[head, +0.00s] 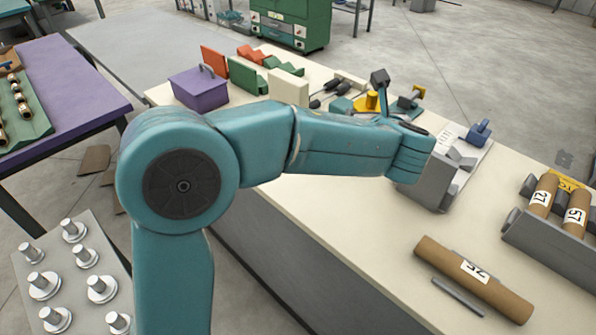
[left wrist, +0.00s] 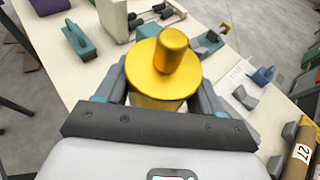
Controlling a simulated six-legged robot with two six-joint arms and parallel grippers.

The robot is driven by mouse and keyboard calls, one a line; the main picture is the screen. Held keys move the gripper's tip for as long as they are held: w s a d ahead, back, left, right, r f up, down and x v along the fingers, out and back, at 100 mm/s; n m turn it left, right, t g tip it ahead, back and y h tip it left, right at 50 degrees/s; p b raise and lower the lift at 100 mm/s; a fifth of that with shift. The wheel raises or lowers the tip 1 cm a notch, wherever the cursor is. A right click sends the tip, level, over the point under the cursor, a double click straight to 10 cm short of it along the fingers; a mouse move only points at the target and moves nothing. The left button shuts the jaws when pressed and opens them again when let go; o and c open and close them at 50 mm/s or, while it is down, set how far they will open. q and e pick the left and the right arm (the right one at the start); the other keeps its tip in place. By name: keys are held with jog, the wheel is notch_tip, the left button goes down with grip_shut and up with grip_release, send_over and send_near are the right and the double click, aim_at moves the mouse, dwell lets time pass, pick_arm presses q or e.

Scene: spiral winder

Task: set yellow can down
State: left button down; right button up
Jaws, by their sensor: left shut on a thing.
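In the left wrist view the yellow can (left wrist: 160,72), with a wide round flange and a knob on top, sits between the two fingers of my left gripper (left wrist: 162,88). The gripper is shut on it. Its lower part is hidden, and I cannot tell whether it touches the table. In the head view my teal left arm reaches right over the cream table (head: 330,215), and its gripper is hidden. A yellow piece (head: 371,101) shows just behind the arm; I cannot tell whether it is the held can. My right gripper is not in view.
A grey block (head: 428,188) and a blue clamp (head: 480,131) are right of the arm's end. A brown tube (head: 475,280) lies in front. A grey rack (head: 547,240) holds tubes at right. A purple box (head: 198,88) stands at the back. The table's front left is clear.

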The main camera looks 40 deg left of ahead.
pick_arm(q)
jog(key=shift+s+a+r, duration=0.2)
jog(key=shift+s+d+f+b, duration=0.1)
jog(key=shift+f+b, duration=0.1)
jog(key=shift+b, duration=0.2)
jog(key=b, duration=0.2)
send_over(350, 205)
notch_tip(350, 205, down, 14)
jog(key=f, duration=0.1)
notch_tip(350, 205, down, 4)
jog(key=shift+r, duration=0.1)
jog(key=shift+f, duration=0.4)
jog(key=shift+r, duration=0.1)
